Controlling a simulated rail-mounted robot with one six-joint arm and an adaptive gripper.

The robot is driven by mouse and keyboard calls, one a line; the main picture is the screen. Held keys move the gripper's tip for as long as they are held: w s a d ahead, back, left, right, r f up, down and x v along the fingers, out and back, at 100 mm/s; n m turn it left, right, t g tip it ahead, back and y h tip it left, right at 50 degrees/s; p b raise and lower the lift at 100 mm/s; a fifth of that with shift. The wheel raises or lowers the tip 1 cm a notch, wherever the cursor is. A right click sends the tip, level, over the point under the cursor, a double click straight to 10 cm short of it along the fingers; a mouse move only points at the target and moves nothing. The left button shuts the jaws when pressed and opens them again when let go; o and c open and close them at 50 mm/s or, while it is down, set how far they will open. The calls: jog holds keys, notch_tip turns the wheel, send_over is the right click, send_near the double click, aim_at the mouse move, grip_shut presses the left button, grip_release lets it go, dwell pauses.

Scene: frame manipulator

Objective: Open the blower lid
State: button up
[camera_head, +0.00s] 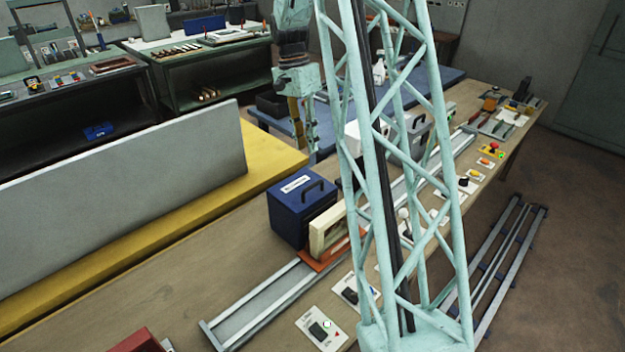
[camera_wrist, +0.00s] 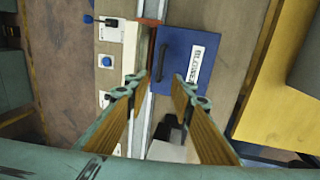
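The blower (camera_head: 287,222) is a dark blue box on the wooden table, with a white label and a black handle (camera_head: 314,187) on its top. The lid (camera_head: 285,196) looks closed. In the wrist view the lid (camera_wrist: 203,48) fills the upper middle, its label reading "BLOWER", and the dark handle (camera_wrist: 161,62) runs lengthwise near its left edge. My gripper (camera_wrist: 161,80) is open and empty. Its fingertips lie either side of the handle's near end in that view. In the head view my gripper (camera_head: 308,135) hangs above and beyond the box, apart from it.
A cream frame (camera_head: 326,230) on an orange base stands right beside the blower, by a metal rail (camera_head: 262,300). Button panels (camera_head: 321,328) line the table's near edge. A grey panel (camera_head: 120,200) and yellow bench lie left. My lattice column hides part of the table.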

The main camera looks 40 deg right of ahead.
jog(key=shift+s+f, duration=0.45)
jog(key=shift+f, duration=1.8)
jog(key=shift+s+f, duration=0.45)
jog(key=shift+f, duration=1.75)
jog(key=shift+s+f, duration=0.45)
jog(key=shift+f, duration=1.8)
grip_shut()
